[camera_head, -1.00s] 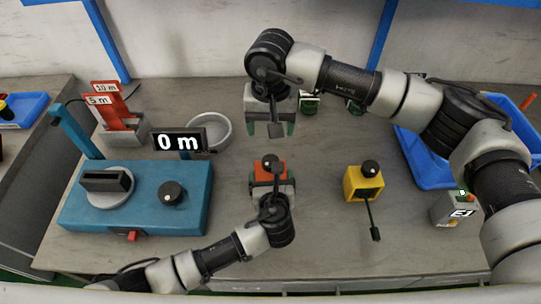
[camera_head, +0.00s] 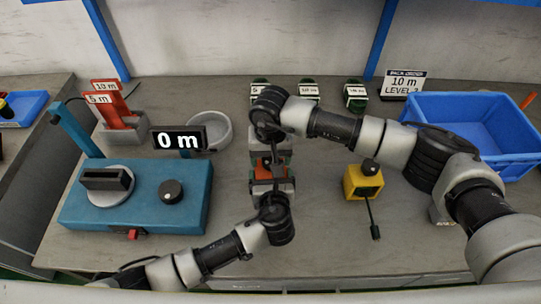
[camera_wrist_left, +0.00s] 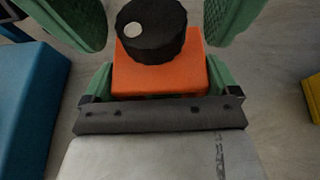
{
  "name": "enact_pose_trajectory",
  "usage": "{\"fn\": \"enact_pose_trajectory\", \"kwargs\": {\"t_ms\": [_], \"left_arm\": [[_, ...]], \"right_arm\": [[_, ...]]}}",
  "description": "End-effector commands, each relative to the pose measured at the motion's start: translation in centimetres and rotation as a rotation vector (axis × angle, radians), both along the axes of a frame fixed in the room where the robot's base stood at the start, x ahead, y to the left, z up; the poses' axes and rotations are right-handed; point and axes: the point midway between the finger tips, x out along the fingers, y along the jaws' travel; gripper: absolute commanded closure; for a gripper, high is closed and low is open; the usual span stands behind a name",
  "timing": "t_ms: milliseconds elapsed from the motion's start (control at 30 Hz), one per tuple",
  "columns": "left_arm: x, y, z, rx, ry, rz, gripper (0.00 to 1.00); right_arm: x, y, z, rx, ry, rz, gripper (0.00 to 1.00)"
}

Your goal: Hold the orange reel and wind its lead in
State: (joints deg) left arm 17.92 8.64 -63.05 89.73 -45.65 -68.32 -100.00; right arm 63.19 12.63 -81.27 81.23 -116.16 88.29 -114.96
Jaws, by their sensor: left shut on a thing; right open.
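The orange reel (camera_head: 262,173) stands upright on the table in the middle of the head view, partly covered by both grippers. My left gripper (camera_head: 270,184) is shut on its near part. In the left wrist view the orange reel (camera_wrist_left: 160,70) sits between the left gripper's green fingers (camera_wrist_left: 158,84), and its black knob (camera_wrist_left: 155,32) with a white dot is on top. My right gripper (camera_head: 270,160) is open above the reel. Its green fingers (camera_wrist_left: 155,18) stand apart on either side of the knob, with gaps. The reel's lead is not visible.
A yellow reel (camera_head: 352,187) with a trailing lead (camera_head: 371,217) stands to the right. A blue machine (camera_head: 140,215) with a "0 m" display (camera_head: 179,139) is at left. A blue crate (camera_head: 477,151) is at back right. Green-edged labelled items (camera_head: 308,93) line the back.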

Motion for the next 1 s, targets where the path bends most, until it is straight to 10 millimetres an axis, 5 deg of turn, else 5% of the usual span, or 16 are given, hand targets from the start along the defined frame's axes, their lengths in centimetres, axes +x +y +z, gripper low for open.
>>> {"fn": "enact_pose_trajectory", "kwargs": {"t_ms": [200, 533, 1000], "left_arm": [[0.03, -0.02, 0.07, -0.001, -0.002, 0.0, 0.33], [0.03, -0.02, 0.07, -0.001, -0.002, 0.0, 0.33], [0.03, -0.01, 0.06, 0.0, -0.001, 0.0, 0.33]], "right_arm": [[-0.01, 0.02, -0.01, 0.0, 0.0, 0.001, 0.3], [-0.01, 0.01, 0.02, 0.0, 0.0, 0.001, 0.78], [-0.01, 0.0, 0.03, -0.001, -0.001, -0.148, 0.78]]}}
